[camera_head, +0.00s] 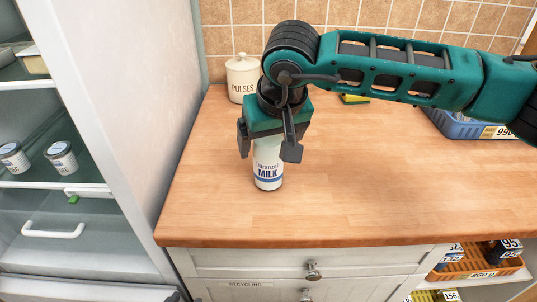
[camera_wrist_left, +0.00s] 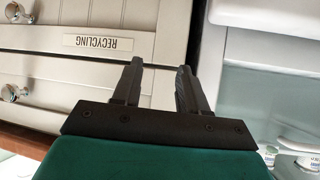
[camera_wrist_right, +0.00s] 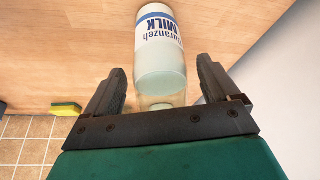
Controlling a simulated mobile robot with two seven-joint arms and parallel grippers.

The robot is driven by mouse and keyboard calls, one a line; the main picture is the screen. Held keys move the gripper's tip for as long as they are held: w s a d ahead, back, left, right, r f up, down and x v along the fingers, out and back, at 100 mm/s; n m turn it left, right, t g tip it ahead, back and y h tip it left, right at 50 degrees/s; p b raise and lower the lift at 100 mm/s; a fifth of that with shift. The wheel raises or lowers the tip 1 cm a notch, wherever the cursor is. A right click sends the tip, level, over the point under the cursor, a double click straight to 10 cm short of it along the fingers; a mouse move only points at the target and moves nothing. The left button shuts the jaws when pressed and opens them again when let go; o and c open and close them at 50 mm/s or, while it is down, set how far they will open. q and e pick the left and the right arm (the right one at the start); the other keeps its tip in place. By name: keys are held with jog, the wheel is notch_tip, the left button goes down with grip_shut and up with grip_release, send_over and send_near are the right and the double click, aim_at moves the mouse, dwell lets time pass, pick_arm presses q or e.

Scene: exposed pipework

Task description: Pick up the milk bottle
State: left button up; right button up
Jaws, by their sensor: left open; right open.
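The milk bottle (camera_head: 268,171) stands upright on the wooden counter, with a white and blue label reading MILK. My right gripper (camera_head: 270,150) is above it, with its fingers open on either side of the bottle's upper part. In the right wrist view the bottle (camera_wrist_right: 161,50) reaches back between the open fingers of the right gripper (camera_wrist_right: 165,85), with gaps at both sides. The bottle's top is hidden by the gripper in the head view. My left gripper (camera_wrist_left: 158,75) is open and empty, in front of drawers with a RECYCLING label.
A white PULSES canister (camera_head: 241,80) stands behind the gripper near the tiled wall. A yellow and green sponge (camera_head: 354,99) and a blue crate (camera_head: 462,126) are farther right. The open fridge (camera_head: 95,130) is at left. The counter's right front (camera_head: 400,190) is clear.

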jog(key=shift+c, duration=0.5)
jog(key=c, duration=1.4)
jog(key=shift+r, duration=0.1)
jog(key=shift+r, duration=0.2)
